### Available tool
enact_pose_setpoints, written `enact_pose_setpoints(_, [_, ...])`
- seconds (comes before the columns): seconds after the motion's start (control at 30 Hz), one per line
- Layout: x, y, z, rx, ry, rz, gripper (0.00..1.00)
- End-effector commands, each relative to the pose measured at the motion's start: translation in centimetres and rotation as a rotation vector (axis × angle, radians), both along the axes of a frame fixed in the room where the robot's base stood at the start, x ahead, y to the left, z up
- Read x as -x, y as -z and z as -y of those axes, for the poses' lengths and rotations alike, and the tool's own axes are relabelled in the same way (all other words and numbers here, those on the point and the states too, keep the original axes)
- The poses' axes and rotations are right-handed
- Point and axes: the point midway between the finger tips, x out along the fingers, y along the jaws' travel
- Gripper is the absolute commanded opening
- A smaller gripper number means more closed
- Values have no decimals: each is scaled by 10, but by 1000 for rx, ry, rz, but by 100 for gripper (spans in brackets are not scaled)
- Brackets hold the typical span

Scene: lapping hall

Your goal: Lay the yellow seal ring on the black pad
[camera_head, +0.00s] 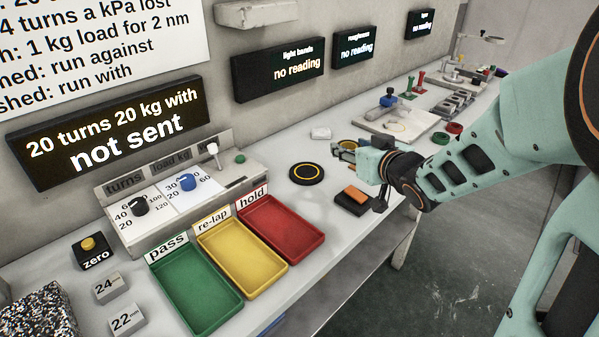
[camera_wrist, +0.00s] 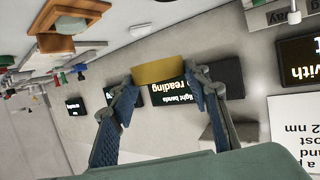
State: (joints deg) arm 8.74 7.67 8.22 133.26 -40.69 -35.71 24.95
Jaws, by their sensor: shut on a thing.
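The yellow seal ring (camera_wrist: 160,72) is pinched between the fingertips of my gripper (camera_wrist: 160,82) in the wrist view, where it shows edge-on as a yellow band. In the head view my gripper (camera_head: 347,150) is above the bench, and the ring is small and mostly hidden there by the fingers. The black pad (camera_head: 307,173), a round dark disc with a thin yellow-orange circle on it, lies on the bench to the left of and nearer than my gripper. Its top is bare. The ring is apart from the pad.
An orange-topped black block (camera_head: 354,194) lies right of the pad. The red tray (camera_head: 283,228), yellow tray (camera_head: 240,259) and green tray (camera_head: 196,288) stand nearer. A small white piece (camera_head: 320,133) lies behind the pad. A pale plate (camera_head: 402,124) with fixtures stands farther back.

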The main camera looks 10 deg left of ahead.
Motion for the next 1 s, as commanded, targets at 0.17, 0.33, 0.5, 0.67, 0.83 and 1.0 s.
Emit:
enact_pose_setpoints(0.17, [-9, 9, -11, -2, -2, -1, 14])
enact_pose_setpoints(0.33, [-34, 29, -42, -2, -6, -1, 14])
enact_pose_setpoints(0.5, [-61, 48, -75, -1, -6, -2, 14])
enact_pose_setpoints(0.67, [-76, 77, -90, 0, -3, -3, 14])
enact_pose_setpoints(0.83, [-85, 89, -99, 0, 0, 0, 14])
enact_pose_setpoints(1.0, [-89, 99, -105, 0, -1, -1, 14])
